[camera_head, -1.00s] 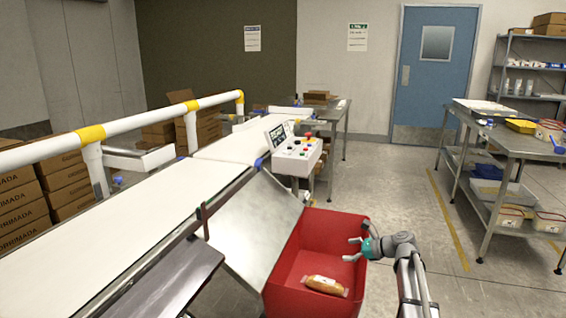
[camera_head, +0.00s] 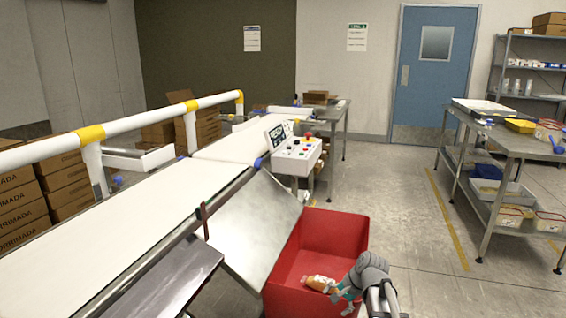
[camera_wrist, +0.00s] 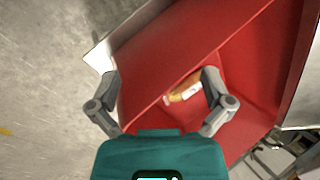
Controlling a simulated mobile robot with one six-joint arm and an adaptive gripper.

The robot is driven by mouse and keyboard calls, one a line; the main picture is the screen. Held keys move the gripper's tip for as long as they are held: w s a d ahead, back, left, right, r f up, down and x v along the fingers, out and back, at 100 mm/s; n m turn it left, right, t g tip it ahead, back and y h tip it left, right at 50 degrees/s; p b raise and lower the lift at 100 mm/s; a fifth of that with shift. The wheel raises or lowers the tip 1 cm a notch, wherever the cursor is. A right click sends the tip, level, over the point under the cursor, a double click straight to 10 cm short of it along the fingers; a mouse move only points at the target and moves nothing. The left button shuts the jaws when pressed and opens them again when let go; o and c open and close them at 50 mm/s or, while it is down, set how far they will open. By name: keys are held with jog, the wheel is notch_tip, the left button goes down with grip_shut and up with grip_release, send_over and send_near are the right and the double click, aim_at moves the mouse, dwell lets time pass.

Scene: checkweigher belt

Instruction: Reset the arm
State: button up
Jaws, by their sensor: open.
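My gripper (camera_head: 341,291) is low at the front right side of the red bin in the head view, in front of part of the packaged loaf. In the wrist view my gripper (camera_wrist: 160,95) has its two fingers spread wide apart with nothing between them but the red bin wall (camera_wrist: 160,72). The loaf (camera_head: 318,282) lies on the floor of the red bin (camera_head: 340,232). It also shows in the wrist view (camera_wrist: 184,91), beyond the right finger and partly hidden by it.
A sloping metal chute (camera_head: 250,222) leads from the white conveyor belt (camera_head: 110,222) to the bin. A control box (camera_head: 298,150) stands beside the belt. A steel table (camera_head: 508,140) with trays is at the right. The floor (camera_head: 400,195) between is clear.

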jog(key=s+d+f+n+g+h, duration=0.1)
jog(key=s+f+n+h, duration=0.1)
jog(key=s+n+h, duration=0.55)
jog(key=s+f+n+g+y+b, duration=0.1)
jog(key=s+f+n+y+b, duration=0.1)
jog(key=s+f+b, duration=0.45)
notch_tip(320, 180, up, 37)
jog(key=w+p, duration=0.1)
jog(key=p, duration=3.6)
jog(key=shift+w+f, duration=0.15)
jog(key=shift+w, duration=0.05)
jog(key=shift+d+m, duration=0.1)
jog(key=shift+m, duration=0.15)
